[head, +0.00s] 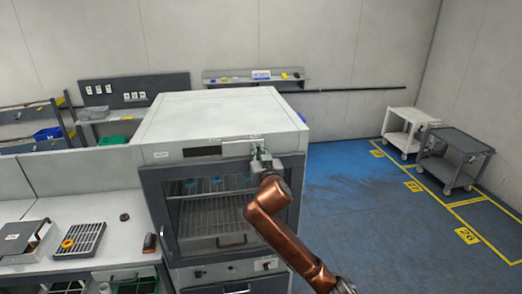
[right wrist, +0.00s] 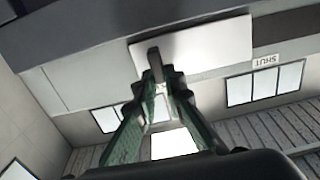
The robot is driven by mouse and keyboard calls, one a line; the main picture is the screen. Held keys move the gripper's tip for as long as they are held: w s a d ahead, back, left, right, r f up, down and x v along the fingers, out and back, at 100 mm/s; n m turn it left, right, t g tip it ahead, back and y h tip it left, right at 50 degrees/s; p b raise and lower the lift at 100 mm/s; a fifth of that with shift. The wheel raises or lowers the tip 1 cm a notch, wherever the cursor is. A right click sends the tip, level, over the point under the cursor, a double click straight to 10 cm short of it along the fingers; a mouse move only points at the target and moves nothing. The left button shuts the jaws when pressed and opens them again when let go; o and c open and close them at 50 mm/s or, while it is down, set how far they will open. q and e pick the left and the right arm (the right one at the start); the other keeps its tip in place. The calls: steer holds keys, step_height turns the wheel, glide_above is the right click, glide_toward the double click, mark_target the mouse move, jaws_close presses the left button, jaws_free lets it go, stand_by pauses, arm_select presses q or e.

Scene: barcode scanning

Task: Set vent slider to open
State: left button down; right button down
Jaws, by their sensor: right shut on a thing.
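The vent slider is a pale plate (head: 240,146) at the upper right of the cabinet front, with a dark slot (head: 202,151) bare to its left. In the right wrist view the plate (right wrist: 195,45) has a small dark knob (right wrist: 155,66). My right gripper (head: 261,155) is at the plate's right part. Its green-padded fingers (right wrist: 165,88) are shut on the knob. A "SHUT" label (right wrist: 265,61), upside down in that view, sits beside the dark slot, clear of the plate. The other small label (head: 256,136) is too small to read. My left gripper is out of view.
The grey cabinet (head: 220,110) has a closed glass door with wire racks inside. A bench (head: 115,245) with a black slotted tray (head: 82,240) stands to the left. Two carts (head: 455,155) stand at the far right. The blue floor right of the cabinet is clear.

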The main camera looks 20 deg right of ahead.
steer(key=shift+d, duration=0.2)
steer(key=c, duration=2.4)
jaws_free()
steer(key=o, duration=0.3)
steer(key=shift+d, duration=0.1)
steer(key=shift+o, duration=0.6)
steer(key=shift+s, duration=0.1)
steer(key=shift+s+a, duration=0.2)
steer(key=shift+s, duration=0.05)
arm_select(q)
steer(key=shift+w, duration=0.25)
arm_select(e)
steer(key=v, duration=1.1)
steer(key=shift+s, duration=0.2)
